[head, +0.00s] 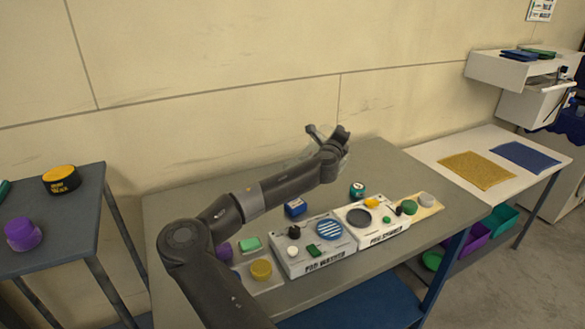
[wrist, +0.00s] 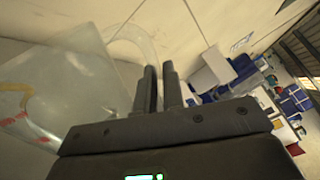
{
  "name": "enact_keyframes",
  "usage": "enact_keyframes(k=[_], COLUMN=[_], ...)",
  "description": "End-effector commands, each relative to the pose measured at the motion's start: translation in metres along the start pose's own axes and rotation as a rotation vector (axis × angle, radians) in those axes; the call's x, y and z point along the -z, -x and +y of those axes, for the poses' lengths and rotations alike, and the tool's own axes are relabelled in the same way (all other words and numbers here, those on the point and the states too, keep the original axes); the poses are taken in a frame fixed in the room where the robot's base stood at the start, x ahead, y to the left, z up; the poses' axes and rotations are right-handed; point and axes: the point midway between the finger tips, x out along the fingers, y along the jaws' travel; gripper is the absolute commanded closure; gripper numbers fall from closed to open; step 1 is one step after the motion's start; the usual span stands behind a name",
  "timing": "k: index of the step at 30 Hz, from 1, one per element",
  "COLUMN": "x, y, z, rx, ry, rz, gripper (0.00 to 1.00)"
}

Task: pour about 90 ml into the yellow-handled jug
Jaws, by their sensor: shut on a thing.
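My gripper (head: 338,143) is raised above the back of the grey table in the head view. In the wrist view its two fingers (wrist: 161,88) are close together on the pale, see-through handle of a clear jug (wrist: 75,75). The jug is tilted, with red marks on its wall. In the head view the clear jug (head: 299,161) shows faintly, partly behind my arm. A curved yellow shape (wrist: 40,106) shows at or through the jug; I cannot tell whether it is a yellow handle. No yellow-handled jug can be clearly made out. The liquid level cannot be made out.
Two white labelled units (head: 312,264) (head: 383,238) with knobs and discs stand on the grey table (head: 180,215). A blue block (head: 295,208) and a green-topped round tub (head: 357,190) stand behind them. A side table (head: 425,150) at right holds yellow and blue mats (head: 477,170) (head: 526,155).

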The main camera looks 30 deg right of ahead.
Motion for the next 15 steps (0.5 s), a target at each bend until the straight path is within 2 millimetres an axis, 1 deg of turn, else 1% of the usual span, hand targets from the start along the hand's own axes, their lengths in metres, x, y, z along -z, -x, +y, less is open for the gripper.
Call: enact_keyframes(k=[15], x=[-0.0082], y=[-0.0001], z=[-0.0031], rx=[0.001], ry=[0.043], rz=[-0.003], gripper=[1.0])
